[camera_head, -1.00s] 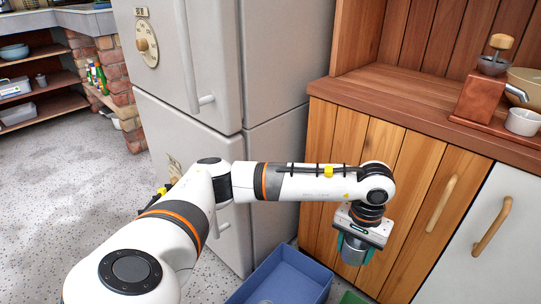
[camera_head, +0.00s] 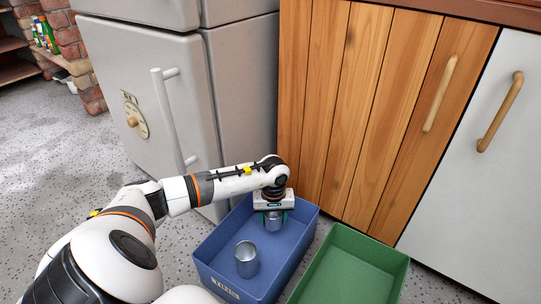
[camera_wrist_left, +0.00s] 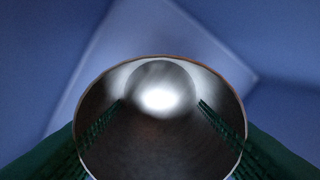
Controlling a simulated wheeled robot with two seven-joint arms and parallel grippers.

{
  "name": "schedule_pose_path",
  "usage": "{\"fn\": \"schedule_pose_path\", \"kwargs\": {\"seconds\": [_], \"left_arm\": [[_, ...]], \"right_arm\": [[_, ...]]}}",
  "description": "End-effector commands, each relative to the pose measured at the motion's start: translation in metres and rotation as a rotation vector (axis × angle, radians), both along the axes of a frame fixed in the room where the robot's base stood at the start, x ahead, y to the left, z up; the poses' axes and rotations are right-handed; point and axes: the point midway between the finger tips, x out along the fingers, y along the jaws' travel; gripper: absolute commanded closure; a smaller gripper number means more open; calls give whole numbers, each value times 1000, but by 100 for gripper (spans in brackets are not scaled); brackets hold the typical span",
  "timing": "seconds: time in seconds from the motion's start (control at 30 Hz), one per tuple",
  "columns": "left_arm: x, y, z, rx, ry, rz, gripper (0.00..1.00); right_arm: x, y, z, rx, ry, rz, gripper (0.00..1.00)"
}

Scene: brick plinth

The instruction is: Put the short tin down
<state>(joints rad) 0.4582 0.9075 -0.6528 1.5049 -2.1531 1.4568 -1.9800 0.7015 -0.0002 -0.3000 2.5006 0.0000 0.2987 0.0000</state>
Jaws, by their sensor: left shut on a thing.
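My left gripper (camera_head: 273,214) is shut on a short grey metal tin (camera_head: 273,222), over the far part of a blue bin (camera_head: 208,268). In the left wrist view the tin (camera_wrist_left: 158,125) shows its round end between the two green ridged fingers, with blue bin surfaces behind it. I cannot tell whether the tin touches the bin floor. A second, taller-looking grey tin (camera_head: 246,262) stands upright in the near part of the blue bin. My right gripper is not in view.
A green bin (camera_head: 388,283) stands right of the blue bin and looks empty in its visible part. Wooden cabinet doors (camera_head: 365,120) and a grey fridge (camera_head: 160,90) stand close behind. Speckled floor is clear at left.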

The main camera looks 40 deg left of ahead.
Motion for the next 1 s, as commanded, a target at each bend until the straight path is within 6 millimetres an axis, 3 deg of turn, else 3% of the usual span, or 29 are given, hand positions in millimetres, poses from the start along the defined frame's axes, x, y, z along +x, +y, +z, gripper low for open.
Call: {"fn": "schedule_pose_path", "kwargs": {"seconds": [0.03, 0.4, 0.83, 0.87, 0.97, 1.0], "left_arm": [[0, -1, -18, -1, 0, -1, 69], [0, -1, -59, -1, 0, -1, 69], [0, 0, -63, 0, -1, -2, 69], [0, -1, -62, -1, -1, -2, 42], [0, -1, -62, -1, -1, -2, 26], [0, -1, -62, -1, -1, -2, 25]], "right_arm": [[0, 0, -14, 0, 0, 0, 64], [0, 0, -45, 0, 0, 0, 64], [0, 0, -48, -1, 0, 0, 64], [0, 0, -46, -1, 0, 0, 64], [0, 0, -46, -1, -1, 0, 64], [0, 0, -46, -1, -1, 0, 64]]}}
